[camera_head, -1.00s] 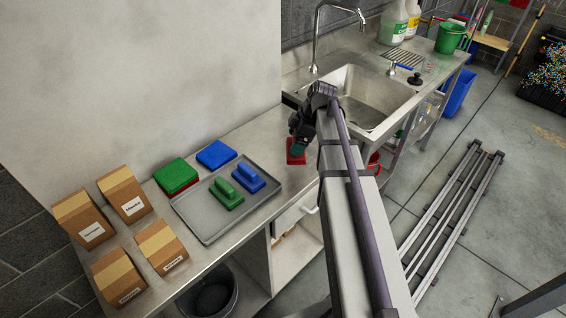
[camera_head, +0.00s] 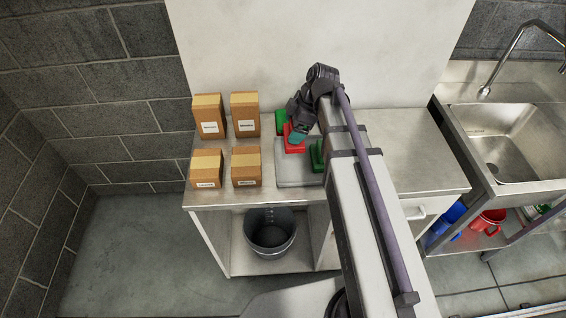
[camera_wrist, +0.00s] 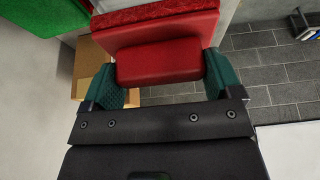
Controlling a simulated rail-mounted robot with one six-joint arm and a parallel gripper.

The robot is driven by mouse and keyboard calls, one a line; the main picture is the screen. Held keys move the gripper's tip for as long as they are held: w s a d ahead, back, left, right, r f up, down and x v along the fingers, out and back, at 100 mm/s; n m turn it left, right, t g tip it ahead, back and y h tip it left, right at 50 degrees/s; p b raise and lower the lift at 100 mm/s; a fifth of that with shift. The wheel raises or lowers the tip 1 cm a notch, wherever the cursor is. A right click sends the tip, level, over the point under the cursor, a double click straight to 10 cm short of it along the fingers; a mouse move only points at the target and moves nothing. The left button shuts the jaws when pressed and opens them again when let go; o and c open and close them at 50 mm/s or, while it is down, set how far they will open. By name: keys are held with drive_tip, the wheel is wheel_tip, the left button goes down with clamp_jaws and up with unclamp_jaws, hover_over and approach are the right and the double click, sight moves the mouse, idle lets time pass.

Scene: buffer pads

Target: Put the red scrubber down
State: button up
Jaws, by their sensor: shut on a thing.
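The red scrubber (camera_head: 294,145) is in my gripper, over or near the left part of the grey tray (camera_head: 290,183). In the wrist view, the scrubber's red handle (camera_wrist: 160,62) sits between the two green fingertips of my gripper (camera_wrist: 162,82), with its wider red body beyond. My gripper (camera_head: 300,133) is shut on the handle in the head view. Whether the scrubber touches the tray cannot be told. A green scrubber (camera_head: 317,155) stands on the tray to the right, partly hidden by my arm. A green pad (camera_head: 282,118) lies behind the red scrubber.
Several cardboard boxes (camera_head: 246,168) stand on the steel counter left of the tray. The counter right of my arm (camera_head: 420,165) is clear. A sink (camera_head: 505,130) is at the right. A dark bucket (camera_head: 271,232) stands on the shelf below.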

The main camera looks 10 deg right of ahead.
wheel_tip(320, 180, down, 11)
drive_tip(key=b, duration=1)
drive_tip(key=shift+r, duration=0.5)
drive_tip(key=shift+f, duration=0.2)
drive_tip(key=o, duration=0.7)
drive_tip(key=shift+r+p, duration=0.3)
drive_tip(key=shift+r, duration=0.05)
drive_tip(key=w+p+v, duration=0.1)
drive_tip(key=p+v, duration=1)
drive_tip(key=v, duration=0.1)
drive_tip(key=s+a+m+h, duration=0.2)
drive_tip(key=s+m, duration=0.4)
drive_tip(key=m, duration=0.2)
drive_tip(key=s+a+f+m+h, duration=0.1)
drive_tip(key=s+a+m+h, duration=0.1)
drive_tip(key=s+m, duration=0.5)
drive_tip(key=shift+a+f+m+g+h, duration=0.3)
drive_tip(key=shift+m, duration=0.4)
